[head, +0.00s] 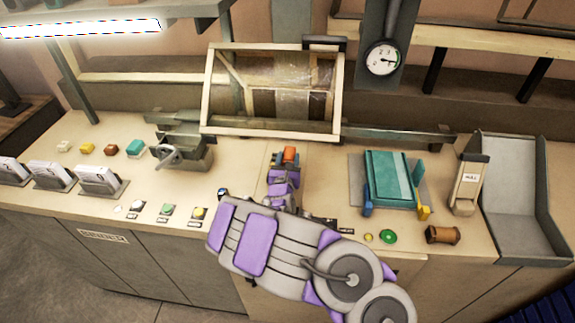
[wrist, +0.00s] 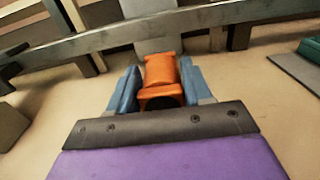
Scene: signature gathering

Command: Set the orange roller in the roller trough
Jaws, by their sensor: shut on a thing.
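The orange roller (head: 290,154) is held between the blue fingers of my gripper (head: 288,161), above the counter in front of the framed glass case. In the wrist view the roller (wrist: 160,70) sits upright between the two fingers of my gripper (wrist: 160,88), with wide flanges at its ends. Nothing is plainly marked as the roller trough. A teal piece (head: 389,178) with a blue foot and a yellow foot stands on a grey mat to the right of my gripper, and I cannot tell whether it is the trough.
A grey clamp (head: 182,154) stands left. A metal rail (wrist: 105,42) runs behind the roller. Counter between is bare.

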